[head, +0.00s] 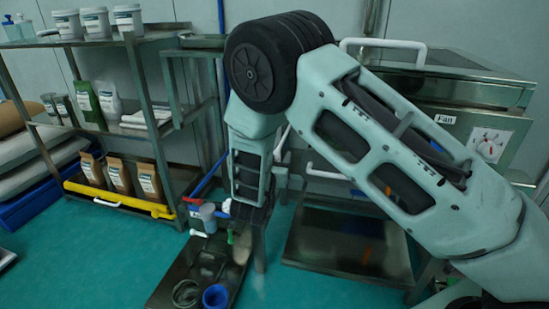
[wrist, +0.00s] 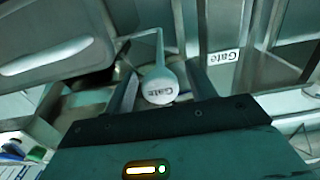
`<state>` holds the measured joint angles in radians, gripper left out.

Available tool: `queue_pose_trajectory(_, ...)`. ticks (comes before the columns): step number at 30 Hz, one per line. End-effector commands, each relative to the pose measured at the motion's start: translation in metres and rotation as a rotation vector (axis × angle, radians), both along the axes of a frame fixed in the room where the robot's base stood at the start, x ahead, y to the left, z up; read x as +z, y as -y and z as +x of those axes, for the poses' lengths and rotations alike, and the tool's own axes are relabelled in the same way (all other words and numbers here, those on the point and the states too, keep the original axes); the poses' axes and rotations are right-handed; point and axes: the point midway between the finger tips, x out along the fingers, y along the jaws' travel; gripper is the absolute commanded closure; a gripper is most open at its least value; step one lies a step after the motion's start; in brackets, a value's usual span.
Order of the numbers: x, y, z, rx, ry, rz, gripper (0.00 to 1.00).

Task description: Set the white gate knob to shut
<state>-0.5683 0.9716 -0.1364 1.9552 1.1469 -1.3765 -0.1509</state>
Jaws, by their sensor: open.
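The white gate knob (wrist: 159,88) is a round white ball marked "Gate" in the wrist view. A pale stem widens from a thin bent rod above and ends in it. My gripper (wrist: 164,72) is open, with one dark finger to the left of the knob and one to the right. The knob lies between the fingers, and small gaps seem to show on both sides. I cannot tell its depth relative to the fingertips. In the head view my arm reaches down, and I cannot make out the knob or the fingers there.
Metal surfaces close in around the gripper. In the head view, a shelf rack (head: 140,95) stands left, a cabinet with a "Fan" label (head: 445,119) right, and a low tray (head: 167,290) below.

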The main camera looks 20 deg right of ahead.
Motion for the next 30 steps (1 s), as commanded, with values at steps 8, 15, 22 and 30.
queue_pose_trajectory(8, 0.001, -0.017, -0.021, 0.003, -0.003, 0.000, 0.44)
queue_pose_trajectory(15, 0.002, -0.050, -0.067, 0.005, -0.003, 0.000, 0.44)
queue_pose_trajectory(22, 0.001, -0.080, -0.108, 0.004, -0.001, 0.000, 0.44)
queue_pose_trajectory(30, 0.000, -0.099, -0.136, 0.001, -0.001, -0.001, 0.44)
